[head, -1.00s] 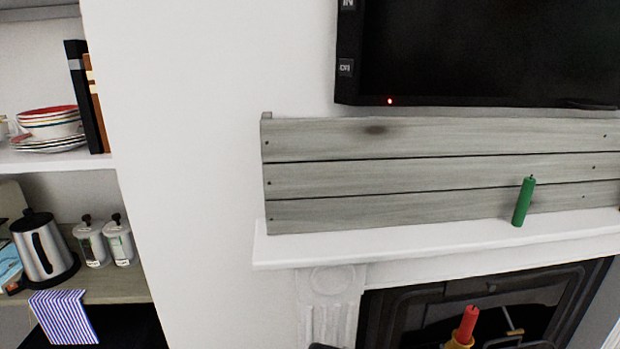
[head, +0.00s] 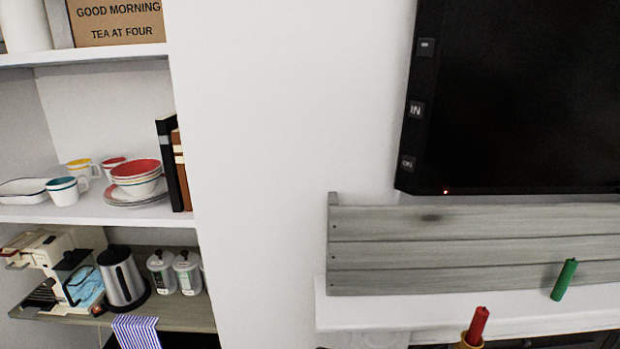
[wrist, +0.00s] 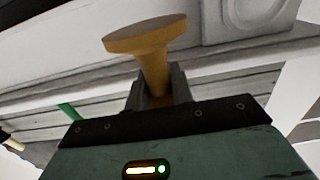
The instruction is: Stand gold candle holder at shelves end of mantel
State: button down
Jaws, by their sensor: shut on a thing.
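The gold candle holder (wrist: 150,45) is gripped in my gripper (wrist: 158,88); its wide round foot shows clear of the jaws in the wrist view, where the scene looks upside down. In the head view the holder (head: 468,342) is cut by the bottom edge, with a red candle (head: 477,324) standing in it, slightly tilted. It appears in front of the white mantel (head: 400,313), overlapping its front edge; contact cannot be seen. The mantel's left end, nearest the shelves (head: 90,212), is bare. My jaws are hidden in the head view.
A green candle (head: 564,279) stands on the mantel, right of the red one. Grey planks (head: 430,255) line the wall behind, below a black television (head: 530,100). Bowls (head: 137,178), books (head: 172,165) and a kettle (head: 121,277) occupy the shelves at left.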

aim_at(469, 345)
notch_tip(469, 345, up, 4)
jog(key=shift+p, duration=1.1)
jog(key=shift+f, duration=0.1)
